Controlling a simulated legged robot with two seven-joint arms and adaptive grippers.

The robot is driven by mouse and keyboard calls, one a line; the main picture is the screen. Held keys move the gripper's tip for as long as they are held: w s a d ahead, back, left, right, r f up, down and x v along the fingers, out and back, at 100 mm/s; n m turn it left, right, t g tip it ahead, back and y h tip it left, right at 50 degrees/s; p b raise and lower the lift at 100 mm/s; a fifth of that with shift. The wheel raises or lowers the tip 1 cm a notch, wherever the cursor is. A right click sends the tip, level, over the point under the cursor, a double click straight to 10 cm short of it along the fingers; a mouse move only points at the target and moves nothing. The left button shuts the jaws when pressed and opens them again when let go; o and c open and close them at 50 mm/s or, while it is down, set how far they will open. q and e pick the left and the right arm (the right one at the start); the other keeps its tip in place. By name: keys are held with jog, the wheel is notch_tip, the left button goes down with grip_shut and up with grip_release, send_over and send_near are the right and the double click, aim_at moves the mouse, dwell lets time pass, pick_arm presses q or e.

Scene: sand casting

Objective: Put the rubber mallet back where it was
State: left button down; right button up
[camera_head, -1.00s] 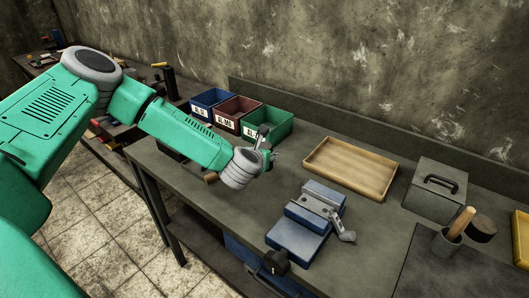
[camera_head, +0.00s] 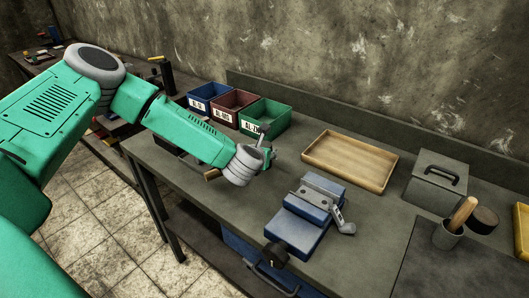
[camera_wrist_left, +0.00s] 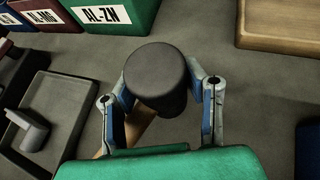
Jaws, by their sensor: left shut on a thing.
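The rubber mallet has a black cylindrical head (camera_wrist_left: 155,75) and a wooden handle (camera_wrist_left: 140,122). In the left wrist view the head sits between the two fingers of my left gripper (camera_wrist_left: 160,92), and the handle runs down toward the palm. My left gripper (camera_head: 268,151) is shut on the mallet over the workbench, in front of the green bin. In the head view the wooden handle (camera_head: 211,174) shows below my wrist; the arm hides most of the mallet. My right gripper is not in view.
Blue (camera_head: 211,99), red (camera_head: 236,108) and green (camera_head: 265,115) bins stand at the back. A wooden tray (camera_head: 350,160), a blue vise (camera_head: 305,225), a grey box (camera_head: 436,183) and a cup (camera_head: 447,235) stand to the right. A dark tray (camera_wrist_left: 45,105) lies left of the gripper.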

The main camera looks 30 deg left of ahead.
pick_arm(q)
jog(key=shift+f+b, duration=0.4)
jog(key=shift+f, duration=0.05)
jog(key=c, duration=0.9)
grip_release()
jog(key=shift+r, duration=0.1)
jog(key=shift+o, duration=0.2)
jog(key=shift+s+d+r, duration=0.1)
jog(key=shift+s, duration=0.2)
jog(key=v, duration=1.1)
jog(key=shift+s, duration=0.1)
